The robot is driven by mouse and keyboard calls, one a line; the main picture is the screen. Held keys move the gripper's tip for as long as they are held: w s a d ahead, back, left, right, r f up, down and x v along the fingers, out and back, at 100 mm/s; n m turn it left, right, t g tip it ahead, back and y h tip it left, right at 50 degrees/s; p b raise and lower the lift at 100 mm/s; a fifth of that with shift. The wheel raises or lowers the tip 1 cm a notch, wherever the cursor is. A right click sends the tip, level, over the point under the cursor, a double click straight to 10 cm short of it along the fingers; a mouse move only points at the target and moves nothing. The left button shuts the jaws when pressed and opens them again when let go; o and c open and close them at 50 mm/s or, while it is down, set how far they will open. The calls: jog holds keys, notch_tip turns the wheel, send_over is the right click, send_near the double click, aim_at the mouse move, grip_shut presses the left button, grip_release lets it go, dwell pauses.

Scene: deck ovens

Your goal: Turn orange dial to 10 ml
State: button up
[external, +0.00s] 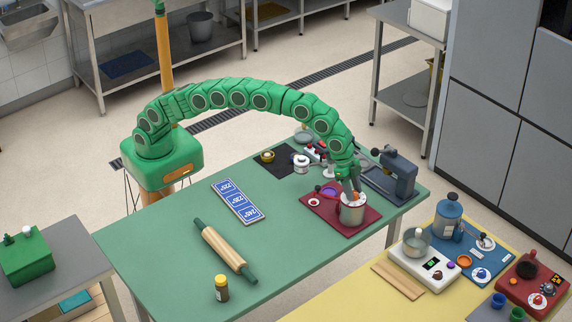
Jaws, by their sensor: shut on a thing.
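My gripper (353,194) points down at the top of a grey round pot (352,214), which stands upright on a dark red mat (316,212). A small orange disc (464,261) lies on the blue mat (487,262) at the right, apart from my gripper. I cannot tell whether it is a dial.
A purple piece (327,190) and a grey press-like device (393,174) are close to the pot. A rolling pin (229,251), a blue card strip (238,201) and a brown jar (221,287) lie on the green table.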

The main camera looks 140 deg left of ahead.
jog(key=o, duration=1)
jog(key=shift+r, duration=0.1)
jog(key=v, duration=0.7)
jog(key=shift+s+r, duration=0.15)
jog(key=shift+r, duration=0.1)
jog(key=shift+d, duration=0.1)
